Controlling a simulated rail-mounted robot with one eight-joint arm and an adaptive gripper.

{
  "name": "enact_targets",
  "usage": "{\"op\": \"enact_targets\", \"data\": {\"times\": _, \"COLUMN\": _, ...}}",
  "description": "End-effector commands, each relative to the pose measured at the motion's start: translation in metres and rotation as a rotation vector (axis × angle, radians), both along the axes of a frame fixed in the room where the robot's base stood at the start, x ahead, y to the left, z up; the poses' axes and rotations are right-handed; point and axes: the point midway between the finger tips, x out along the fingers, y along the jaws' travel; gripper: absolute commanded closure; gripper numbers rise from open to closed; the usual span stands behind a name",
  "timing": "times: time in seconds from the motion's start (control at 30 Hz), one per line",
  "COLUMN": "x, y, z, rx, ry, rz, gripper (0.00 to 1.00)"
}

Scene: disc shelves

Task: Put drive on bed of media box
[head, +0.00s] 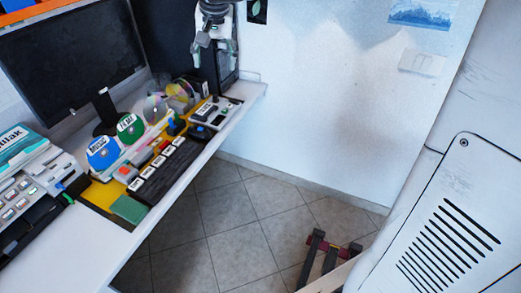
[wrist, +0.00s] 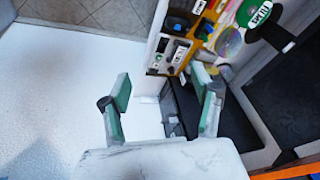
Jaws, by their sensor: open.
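My gripper (head: 215,55) is open and empty, hanging at the back end of the desk above the dark box-like unit there. In the wrist view my gripper (wrist: 162,108) shows its two green-padded fingers wide apart with nothing between them. A grey box with a dark labelled piece (head: 205,110) lies at the far right of the desk; it also shows in the wrist view (wrist: 178,52). A small blue upright piece (head: 176,126) stands left of it. I cannot tell for sure which piece is the drive or which is the media box's bed.
Labelled discs, blue (head: 102,153) and green (head: 130,127), stand in a rack beside clear discs (head: 154,108). A black row of labelled slots (head: 165,165) lies along the desk front. A monitor (head: 70,65) stands behind. The floor (head: 230,220) beside the desk is open.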

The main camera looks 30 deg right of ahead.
Motion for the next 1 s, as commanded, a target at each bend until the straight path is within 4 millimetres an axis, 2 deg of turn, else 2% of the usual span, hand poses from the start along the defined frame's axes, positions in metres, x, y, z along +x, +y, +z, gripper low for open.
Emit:
{"op": "enact_targets", "data": {"times": 0.03, "x": -0.02, "y": 0.0, "z": 0.001, "rx": -0.006, "ry": -0.014, "rz": 0.019, "gripper": 0.4}}
{"op": "enact_targets", "data": {"times": 0.17, "x": -0.061, "y": 0.0, "z": 0.002, "rx": -0.027, "ry": -0.056, "rz": 0.074, "gripper": 0.4}}
{"op": "enact_targets", "data": {"times": 0.37, "x": -0.125, "y": 0.0, "z": -0.008, "rx": -0.064, "ry": -0.118, "rz": 0.157, "gripper": 0.4}}
{"op": "enact_targets", "data": {"times": 0.57, "x": -0.186, "y": 0.0, "z": -0.031, "rx": -0.106, "ry": -0.181, "rz": 0.238, "gripper": 0.4}}
{"op": "enact_targets", "data": {"times": 0.7, "x": -0.225, "y": 0.0, "z": -0.053, "rx": -0.137, "ry": -0.223, "rz": 0.291, "gripper": 0.4}}
{"op": "enact_targets", "data": {"times": 0.83, "x": -0.253, "y": 0.0, "z": -0.073, "rx": -0.164, "ry": -0.256, "rz": 0.335, "gripper": 0.4}}
{"op": "enact_targets", "data": {"times": 1.0, "x": -0.273, "y": 0.0, "z": -0.09, "rx": -0.187, "ry": -0.283, "rz": 0.367, "gripper": 0.4}}
